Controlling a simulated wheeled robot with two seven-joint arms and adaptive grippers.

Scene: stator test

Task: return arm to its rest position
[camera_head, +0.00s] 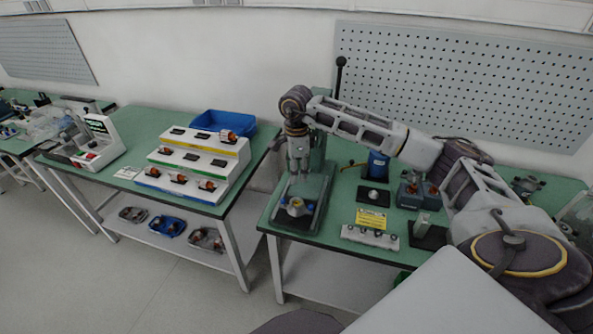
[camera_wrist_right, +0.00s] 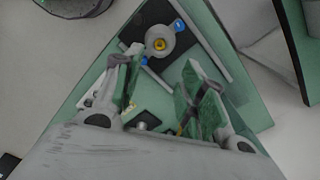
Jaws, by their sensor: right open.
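My right arm (camera_head: 370,130) reaches in from the right and stretches left over the right-hand green table (camera_head: 335,215). Its gripper (camera_head: 299,170) points down above a dark-based fixture (camera_head: 318,203) at the table's left end. A small round part with a yellow centre (camera_head: 295,207) sits on that fixture, below the fingers and apart from them. In the right wrist view the fingers (camera_wrist_right: 163,98) are spread, with nothing between them. The round part (camera_wrist_right: 160,44) lies beyond them, with blue bits beside it. My left gripper is not in view.
A lever with a black knob (camera_head: 340,62) rises behind the gripper. A blue cylinder (camera_head: 377,166), small devices (camera_head: 412,190) and a white strip (camera_head: 370,237) stand under and near the arm. A stepped rack (camera_head: 193,160) and a blue bin (camera_head: 222,123) are on the left table, across a gap.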

